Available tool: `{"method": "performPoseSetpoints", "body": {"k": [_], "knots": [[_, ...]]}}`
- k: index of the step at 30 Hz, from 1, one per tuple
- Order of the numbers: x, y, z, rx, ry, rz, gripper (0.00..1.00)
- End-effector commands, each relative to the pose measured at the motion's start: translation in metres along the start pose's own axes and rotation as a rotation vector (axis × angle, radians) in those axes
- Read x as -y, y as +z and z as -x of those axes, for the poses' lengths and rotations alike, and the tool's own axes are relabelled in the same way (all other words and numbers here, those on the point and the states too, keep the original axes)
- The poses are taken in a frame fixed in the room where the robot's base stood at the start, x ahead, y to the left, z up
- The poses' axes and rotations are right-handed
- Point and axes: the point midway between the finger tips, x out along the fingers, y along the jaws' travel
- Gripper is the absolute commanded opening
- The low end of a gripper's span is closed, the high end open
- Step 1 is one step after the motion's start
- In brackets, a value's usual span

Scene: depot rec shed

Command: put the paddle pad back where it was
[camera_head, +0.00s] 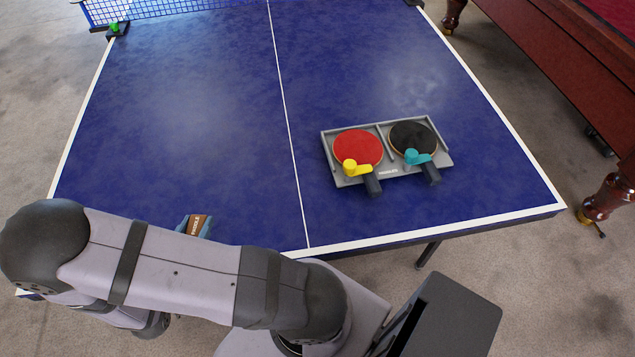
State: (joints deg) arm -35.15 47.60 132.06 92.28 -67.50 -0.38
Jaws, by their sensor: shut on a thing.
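A small block, brown on top with pale lettering and blue at its sides, which looks like the paddle pad (199,224), shows at the near left of the blue table. My arm covers its near part, so I cannot tell whether it rests on the table or is held. My gripper is hidden behind my own arm. A grey tray (327,143) with two compartments stands on the table's right half. A red paddle (358,147) lies in its left compartment and a black paddle (414,136) in its right one, handles over the near edge.
A yellow piece (350,168) lies across the red paddle and a teal piece (417,158) across the black one. The blue table (190,100) is clear around the tray. A net (180,8) crosses its far end. A wooden table (560,70) stands at right.

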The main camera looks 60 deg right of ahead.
Motion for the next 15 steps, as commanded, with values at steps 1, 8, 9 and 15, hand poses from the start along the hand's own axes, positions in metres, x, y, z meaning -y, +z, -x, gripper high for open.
{"method": "performPoseSetpoints", "body": {"k": [1,8,9,15], "knots": [[-0.009,-0.006,-0.01,0.0,0.04,-0.018,0.09],[-0.065,-0.037,-0.061,-0.001,0.257,-0.11,0.09],[-0.078,-0.042,-0.069,-0.001,0.3,-0.128,0.09],[-0.149,-0.067,-0.102,-0.001,0.502,-0.21,0.09]]}}
